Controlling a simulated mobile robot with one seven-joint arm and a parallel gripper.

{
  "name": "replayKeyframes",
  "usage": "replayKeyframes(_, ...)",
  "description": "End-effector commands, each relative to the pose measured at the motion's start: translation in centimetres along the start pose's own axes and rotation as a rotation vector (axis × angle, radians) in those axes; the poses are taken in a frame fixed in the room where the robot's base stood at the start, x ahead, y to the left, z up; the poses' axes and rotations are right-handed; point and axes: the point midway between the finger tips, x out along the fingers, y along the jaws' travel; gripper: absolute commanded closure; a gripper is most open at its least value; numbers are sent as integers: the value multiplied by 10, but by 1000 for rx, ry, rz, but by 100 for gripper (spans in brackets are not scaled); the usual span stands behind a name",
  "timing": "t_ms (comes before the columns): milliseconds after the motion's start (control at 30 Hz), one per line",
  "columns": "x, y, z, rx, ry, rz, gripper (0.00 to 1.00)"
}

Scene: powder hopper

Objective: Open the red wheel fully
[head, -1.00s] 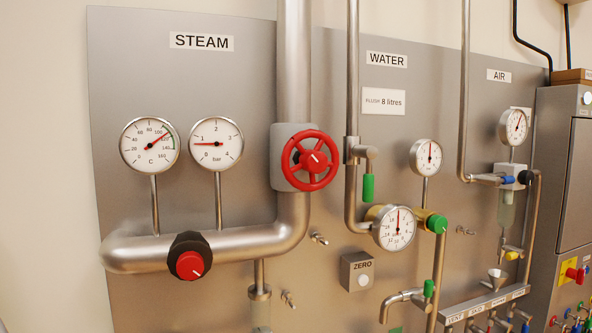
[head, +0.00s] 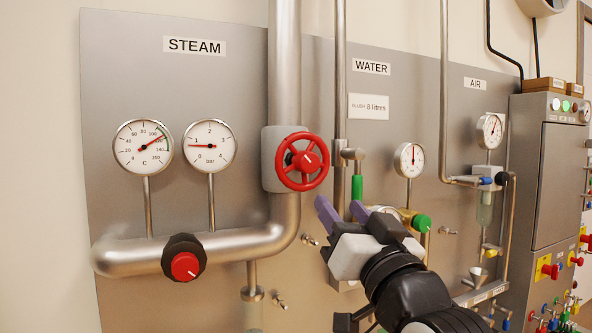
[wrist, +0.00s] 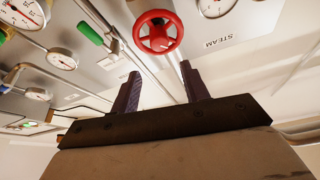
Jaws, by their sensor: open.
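The red wheel (head: 302,161) is a spoked handwheel on the thick vertical steam pipe. My gripper (head: 341,213) is in front of the panel, below and to the right of the wheel, apart from it. Its two purple-grey fingers are spread and empty. In the wrist view the red wheel (wrist: 158,31) lies beyond the fingertips, near the top middle. My open gripper (wrist: 159,80) has nothing between its fingers. The wheel is fully visible in the head view.
A red-and-black knob (head: 184,262) sits on the lower steam pipe (head: 130,254). Two steam gauges (head: 143,147) are at left. A green-handled water valve (head: 357,188) is close right of the wheel. A grey cabinet (head: 540,190) stands at right. My arm hides part of the water fittings.

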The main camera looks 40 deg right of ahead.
Motion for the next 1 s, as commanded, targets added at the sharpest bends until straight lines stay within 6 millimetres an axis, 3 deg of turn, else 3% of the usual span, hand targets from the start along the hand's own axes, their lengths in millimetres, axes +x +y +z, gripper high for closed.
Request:
replayKeyframes(167,15,2,-2,3,-5,1,55)
replayKeyframes(500,87,0,-3,3,-7,1,55)
replayKeyframes(700,120,1,-2,2,-5,1,55)
replayKeyframes(1000,137,2,0,-1,-2,3,55)
